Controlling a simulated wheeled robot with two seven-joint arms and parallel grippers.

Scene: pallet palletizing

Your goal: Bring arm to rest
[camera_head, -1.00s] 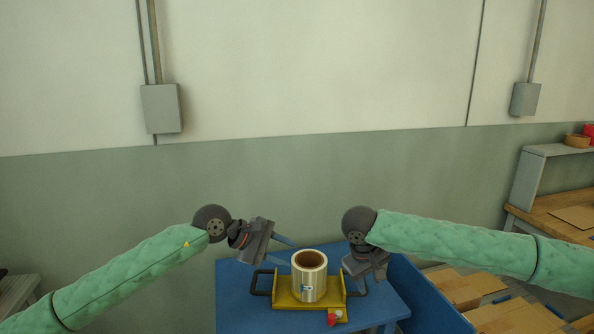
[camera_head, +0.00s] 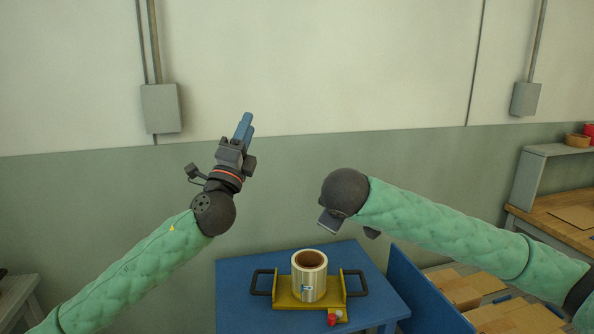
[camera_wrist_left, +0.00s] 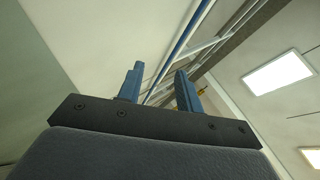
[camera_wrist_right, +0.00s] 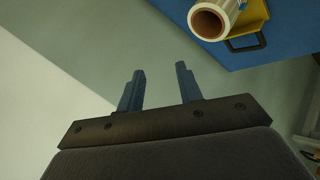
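My left gripper (camera_head: 244,126) is raised in front of the wall and points upward in the head view. In the left wrist view its two blue fingers (camera_wrist_left: 159,85) stand apart with nothing between them. My right gripper is mostly hidden behind its own wrist in the head view. In the right wrist view its fingers (camera_wrist_right: 160,80) are apart and empty. Both grippers are clear of the roll (camera_head: 309,276), which stands upright on a yellow tray (camera_head: 290,303) with black handles.
The tray rests on a blue table (camera_head: 236,290). A blue panel (camera_head: 425,300) stands to its right, with cardboard boxes (camera_head: 462,294) beyond. A wooden workbench (camera_head: 560,205) is at the far right. The wall behind is bare around the left gripper.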

